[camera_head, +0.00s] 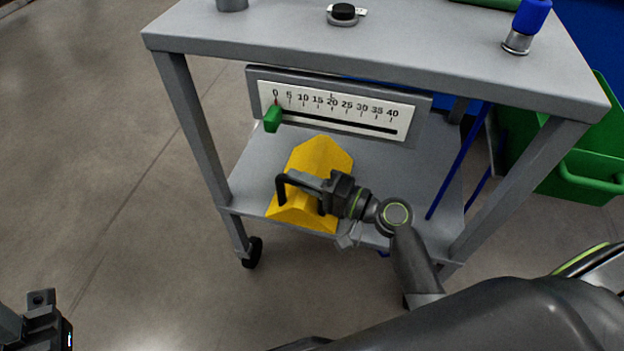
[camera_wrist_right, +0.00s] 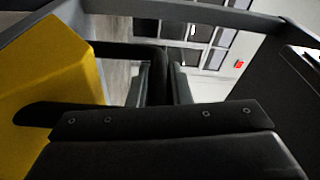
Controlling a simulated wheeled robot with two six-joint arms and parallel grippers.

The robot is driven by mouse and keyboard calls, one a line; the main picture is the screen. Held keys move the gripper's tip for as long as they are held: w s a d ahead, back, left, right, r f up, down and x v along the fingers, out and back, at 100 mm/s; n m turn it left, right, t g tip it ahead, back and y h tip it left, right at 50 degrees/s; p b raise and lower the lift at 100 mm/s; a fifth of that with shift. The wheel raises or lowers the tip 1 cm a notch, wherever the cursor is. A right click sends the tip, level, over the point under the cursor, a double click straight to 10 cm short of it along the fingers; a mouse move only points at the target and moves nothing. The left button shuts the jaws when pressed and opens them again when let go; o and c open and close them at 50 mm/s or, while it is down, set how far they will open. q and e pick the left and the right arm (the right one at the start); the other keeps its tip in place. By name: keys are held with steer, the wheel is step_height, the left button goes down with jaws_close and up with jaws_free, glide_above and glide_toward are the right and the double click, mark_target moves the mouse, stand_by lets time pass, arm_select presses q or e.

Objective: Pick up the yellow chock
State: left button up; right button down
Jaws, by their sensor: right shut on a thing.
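The yellow chock (camera_head: 317,157) sits on the lower shelf of the grey cart, with a black handle (camera_head: 282,188) on its near side. My right gripper (camera_head: 325,190) reaches in from the right and is shut on the handle. In the right wrist view the chock (camera_wrist_right: 60,65) fills the left side, and the dark fingers (camera_wrist_right: 160,85) are close together around the black bar. Whether the chock's underside touches the shelf is hard to tell. Part of my left gripper (camera_head: 42,322) shows at the bottom left corner; its fingertips are not clear.
The cart's top (camera_head: 420,55) overhangs the shelf (camera_head: 385,165), with legs at the corners. A scale panel with a green slider (camera_head: 273,118) is behind the chock. A green bin (camera_head: 585,165) stands at the right. The floor at left is clear.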

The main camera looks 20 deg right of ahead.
steer(key=shift+r, duration=0.1)
stand_by(0.6)
steer(key=shift+r, duration=0.15)
